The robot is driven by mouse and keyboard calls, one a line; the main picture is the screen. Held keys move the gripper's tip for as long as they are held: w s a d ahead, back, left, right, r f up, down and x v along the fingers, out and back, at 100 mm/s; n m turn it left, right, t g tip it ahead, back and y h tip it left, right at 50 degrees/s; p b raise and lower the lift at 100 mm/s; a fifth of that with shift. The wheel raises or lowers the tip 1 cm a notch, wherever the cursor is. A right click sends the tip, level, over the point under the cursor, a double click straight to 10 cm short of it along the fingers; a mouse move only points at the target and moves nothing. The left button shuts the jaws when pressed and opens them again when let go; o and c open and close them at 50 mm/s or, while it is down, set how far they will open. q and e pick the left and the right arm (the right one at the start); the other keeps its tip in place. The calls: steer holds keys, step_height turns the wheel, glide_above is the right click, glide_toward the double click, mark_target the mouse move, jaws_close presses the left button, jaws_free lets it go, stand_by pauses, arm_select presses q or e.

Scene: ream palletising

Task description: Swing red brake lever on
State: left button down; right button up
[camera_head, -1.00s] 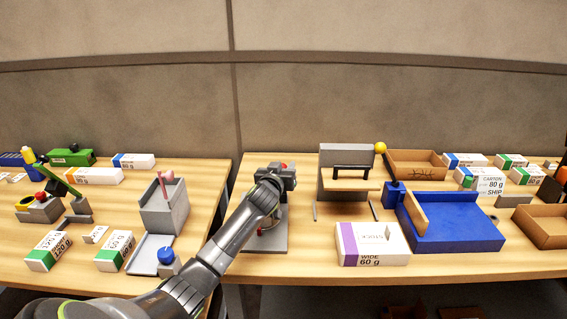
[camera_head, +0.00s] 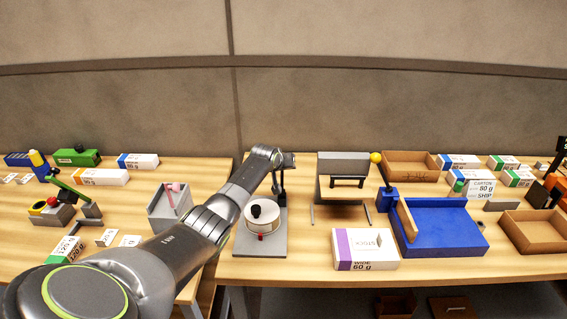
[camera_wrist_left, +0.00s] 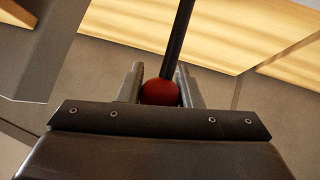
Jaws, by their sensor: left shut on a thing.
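My left gripper (camera_wrist_left: 160,90) is shut on the red ball knob (camera_wrist_left: 160,93) of the brake lever. The lever's dark rod (camera_wrist_left: 178,40) runs up from the knob in the left wrist view. In the head view my left gripper (camera_head: 277,163) is at the back of the grey base plate (camera_head: 262,247), beside a dark upright part (camera_head: 283,188); the red knob is hidden there. A white round drum (camera_head: 265,223) with a black knob (camera_head: 256,210) sits on that plate. My right gripper is not in view.
A grey stand (camera_head: 343,192) is just right of the plate. A white ream with a purple end (camera_head: 365,249) lies in front of it, and a blue tray (camera_head: 440,230) lies further right. A grey box with a pink lever (camera_head: 165,208) stands left, across the gap between the tables.

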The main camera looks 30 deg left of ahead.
arm_select(q)
steer(key=shift+w+a, duration=0.15)
steer(key=shift+w, duration=0.05)
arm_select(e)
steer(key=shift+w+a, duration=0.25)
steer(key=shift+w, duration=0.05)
arm_select(q)
steer(key=shift+w+a+f, duration=0.1)
steer(key=shift+w+f, duration=0.05)
steer(key=shift+f, duration=0.05)
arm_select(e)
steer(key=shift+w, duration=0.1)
arm_select(q)
steer(key=c, duration=1.5)
jaws_free()
steer(key=o, duration=0.5)
steer(key=shift+w+f, duration=0.2)
steer(key=shift+c, duration=0.2)
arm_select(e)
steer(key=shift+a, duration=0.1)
arm_select(q)
steer(key=shift+s+r, duration=0.15)
steer(key=shift+r, duration=0.05)
steer(key=shift+s+r, duration=0.5)
steer(key=shift+s, duration=0.05)
steer(key=b+v, duration=0.1)
steer(key=v, duration=1.4)
steer(key=shift+s, duration=0.35)
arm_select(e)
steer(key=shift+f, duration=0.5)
